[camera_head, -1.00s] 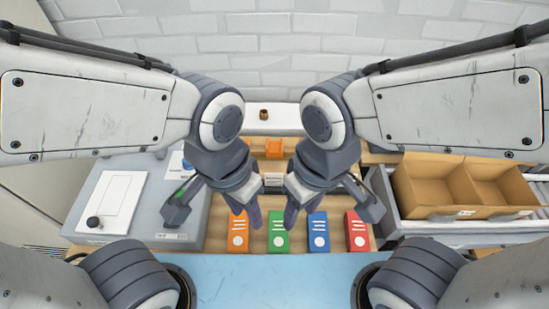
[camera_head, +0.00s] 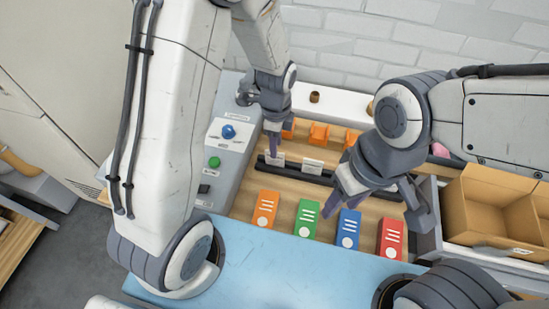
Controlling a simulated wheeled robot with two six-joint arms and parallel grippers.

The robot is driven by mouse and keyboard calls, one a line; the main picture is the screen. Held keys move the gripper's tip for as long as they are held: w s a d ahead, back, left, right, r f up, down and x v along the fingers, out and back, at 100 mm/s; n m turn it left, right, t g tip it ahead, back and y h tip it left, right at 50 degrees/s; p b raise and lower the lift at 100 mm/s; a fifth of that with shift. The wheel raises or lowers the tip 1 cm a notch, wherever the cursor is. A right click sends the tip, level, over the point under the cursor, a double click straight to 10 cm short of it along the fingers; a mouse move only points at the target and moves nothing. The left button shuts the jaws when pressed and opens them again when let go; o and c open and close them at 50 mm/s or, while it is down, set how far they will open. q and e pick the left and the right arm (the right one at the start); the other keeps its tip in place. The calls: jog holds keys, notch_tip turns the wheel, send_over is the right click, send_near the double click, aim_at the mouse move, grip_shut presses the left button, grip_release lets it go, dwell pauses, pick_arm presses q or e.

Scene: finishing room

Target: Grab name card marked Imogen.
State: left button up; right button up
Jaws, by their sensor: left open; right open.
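Small white cards stand in a dark rail on the wooden bench, a left card (camera_head: 275,158) and a right card (camera_head: 313,166). Any writing on them is too small to read, so I cannot tell which is marked Imogen. My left gripper (camera_head: 272,138) is open and points down over the bench, just behind the left card in the head view. My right gripper (camera_head: 342,195) is open and hangs in front of and to the right of the cards. It hides part of the bench and the right end of the rail.
Orange, green, blue and red blocks stand in front: orange (camera_head: 265,208), green (camera_head: 306,218), blue (camera_head: 348,229), red (camera_head: 392,238). Orange holders (camera_head: 319,135) stand behind the rail. A grey machine (camera_head: 225,160) with buttons is left; a cardboard box (camera_head: 485,212) is right.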

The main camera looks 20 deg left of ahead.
aim_at(279, 162)
pick_arm(q)
notch_tip(279, 162, down, 3)
jog(key=shift+r, duration=0.2)
jog(key=f, duration=0.1)
jog(key=f+p, duration=0.1)
jog(key=f, duration=0.1)
jog(key=shift+w+a+f, duration=0.25)
jog(key=shift+w+f, duration=0.05)
jog(key=shift+f, duration=0.8)
grip_shut()
